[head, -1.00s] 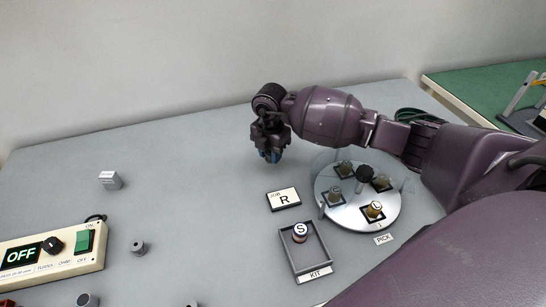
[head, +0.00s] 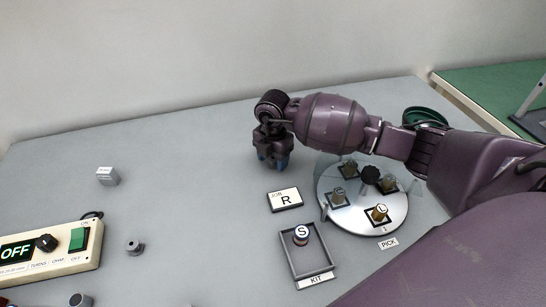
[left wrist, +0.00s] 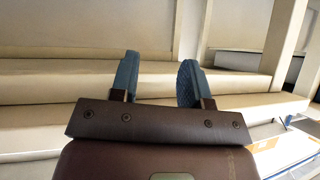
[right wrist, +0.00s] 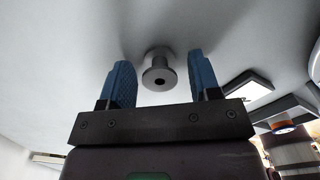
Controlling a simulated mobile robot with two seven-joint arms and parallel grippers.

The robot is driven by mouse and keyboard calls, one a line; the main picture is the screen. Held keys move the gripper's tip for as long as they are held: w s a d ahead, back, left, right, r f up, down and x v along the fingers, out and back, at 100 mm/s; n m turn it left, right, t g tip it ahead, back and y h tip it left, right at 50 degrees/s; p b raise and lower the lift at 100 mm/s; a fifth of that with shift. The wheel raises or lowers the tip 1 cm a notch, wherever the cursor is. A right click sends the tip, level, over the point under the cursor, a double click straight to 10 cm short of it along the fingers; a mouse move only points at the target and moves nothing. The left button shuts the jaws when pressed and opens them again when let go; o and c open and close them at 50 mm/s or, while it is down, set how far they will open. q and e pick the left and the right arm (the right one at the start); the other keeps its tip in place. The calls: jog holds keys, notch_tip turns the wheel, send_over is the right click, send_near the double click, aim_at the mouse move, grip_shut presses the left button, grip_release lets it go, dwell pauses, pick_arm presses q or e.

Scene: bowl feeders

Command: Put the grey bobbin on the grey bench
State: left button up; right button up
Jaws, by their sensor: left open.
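A grey bobbin (right wrist: 158,72) stands on the grey bench (head: 190,200), seen in the right wrist view between my right fingers. In the head view my right gripper (head: 272,162) is low over the far middle of the bench and hides this bobbin. The gripper is open, with a visible gap on each side of the bobbin; the fingers (right wrist: 160,78) seem not to touch it. My left gripper (left wrist: 158,75) is open and empty in the left wrist view, facing pale step-like surfaces, and is outside the head view.
A JOB R card (head: 284,199), a KIT tray (head: 300,262) holding an S-marked piece, and a round feeder plate (head: 345,215) lie right of centre. Small grey pieces (head: 135,247) and a control box (head: 60,254) are left. The bench's middle left is clear.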

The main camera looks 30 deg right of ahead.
aim_at(273, 158)
notch_tip(273, 158, up, 7)
jog(key=shift+f+p, duration=0.2)
jog(key=shift+p, duration=0.5)
notch_tip(273, 158, up, 6)
jog(key=shift+f+p, duration=0.15)
jog(key=shift+p, duration=0.25)
